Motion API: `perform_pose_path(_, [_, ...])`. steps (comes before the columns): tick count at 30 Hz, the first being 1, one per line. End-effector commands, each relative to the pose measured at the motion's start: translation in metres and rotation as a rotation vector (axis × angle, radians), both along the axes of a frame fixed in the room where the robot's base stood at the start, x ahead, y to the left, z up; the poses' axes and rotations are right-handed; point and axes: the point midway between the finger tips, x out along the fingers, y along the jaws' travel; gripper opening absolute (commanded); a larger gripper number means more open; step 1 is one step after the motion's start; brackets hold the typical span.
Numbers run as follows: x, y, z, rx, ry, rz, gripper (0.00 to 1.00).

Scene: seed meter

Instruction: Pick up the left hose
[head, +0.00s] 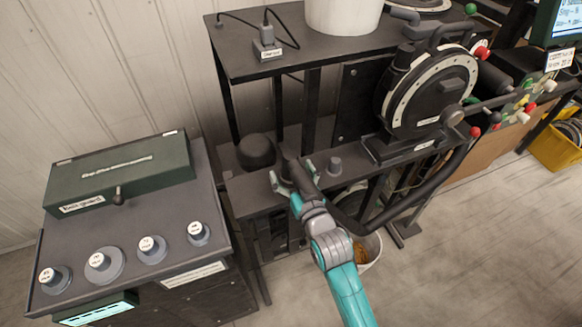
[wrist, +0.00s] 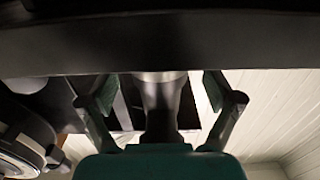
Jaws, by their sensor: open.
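My gripper (head: 293,176) is open at the front edge of the low dark bench, its teal fingers on either side of a short black upright piece (head: 300,180). This looks like a hose end, but I cannot tell if it is the left hose. In the wrist view, a dark cylinder (wrist: 160,108) stands between my spread fingers, with a gap on each side.
A control console (head: 135,220) with several knobs is at the left. A white bucket (head: 369,250) is below the bench.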

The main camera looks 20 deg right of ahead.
Motion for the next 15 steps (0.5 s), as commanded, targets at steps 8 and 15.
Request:
perform_pose_path(8, [0.0066, -0.0001, -0.0004, 0.000, 0.001, 0.000, 0.90])
perform_pose_path(15, [0.0064, -0.0001, -0.0004, 0.000, 0.001, 0.000, 0.47])
